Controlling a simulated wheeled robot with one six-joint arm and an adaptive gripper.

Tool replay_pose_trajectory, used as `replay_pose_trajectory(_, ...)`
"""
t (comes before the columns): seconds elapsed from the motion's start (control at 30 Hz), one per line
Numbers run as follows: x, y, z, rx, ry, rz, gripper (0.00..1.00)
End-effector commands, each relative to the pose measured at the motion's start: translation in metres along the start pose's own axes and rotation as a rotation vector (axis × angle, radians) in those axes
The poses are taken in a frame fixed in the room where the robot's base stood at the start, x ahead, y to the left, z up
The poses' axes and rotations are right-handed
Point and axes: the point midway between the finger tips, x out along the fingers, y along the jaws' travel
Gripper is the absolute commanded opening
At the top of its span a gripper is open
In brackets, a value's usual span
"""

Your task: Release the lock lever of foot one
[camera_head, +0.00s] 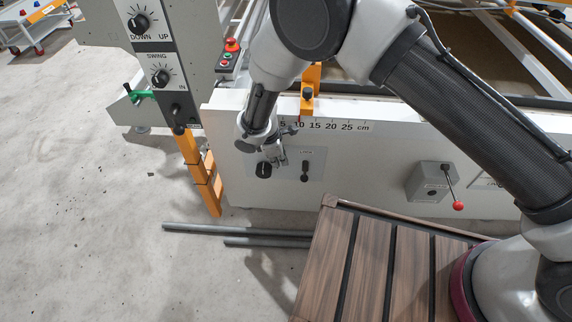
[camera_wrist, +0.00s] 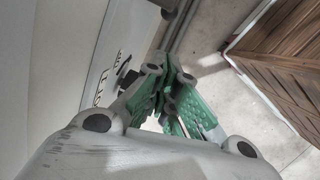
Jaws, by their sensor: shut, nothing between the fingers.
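A small black lever (camera_head: 305,173) stands upright on a grey plate (camera_head: 316,160) on the front of the white beam, under a small label that seems to read LOCK. A black round knob (camera_head: 264,170) sits left of it on the same plate. My gripper (camera_head: 279,157) is shut and empty, pointing down in front of the plate, between the knob and the lever. I cannot tell if it touches either. In the wrist view its green-padded fingers (camera_wrist: 170,98) are together, with part of the plate (camera_wrist: 107,80) at left. The fingers hide most of the controls there.
The white beam (camera_head: 370,148) carries a centimetre scale and a grey box (camera_head: 431,182) with a red-tipped lever (camera_head: 457,200). A slatted wooden platform (camera_head: 370,265) stands below at right. Dark rods (camera_head: 235,231) lie on the floor. An orange post (camera_head: 196,170) stands at left.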

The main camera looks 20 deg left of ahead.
Motion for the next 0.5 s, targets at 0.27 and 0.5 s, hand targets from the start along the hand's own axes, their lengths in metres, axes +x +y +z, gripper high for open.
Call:
replay_pose_trajectory(0.27,0.060,-0.001,0.001,0.000,-0.003,-0.003,0.00)
replay_pose_trajectory(0.5,0.097,-0.001,0.015,0.002,-0.002,-0.003,0.00)
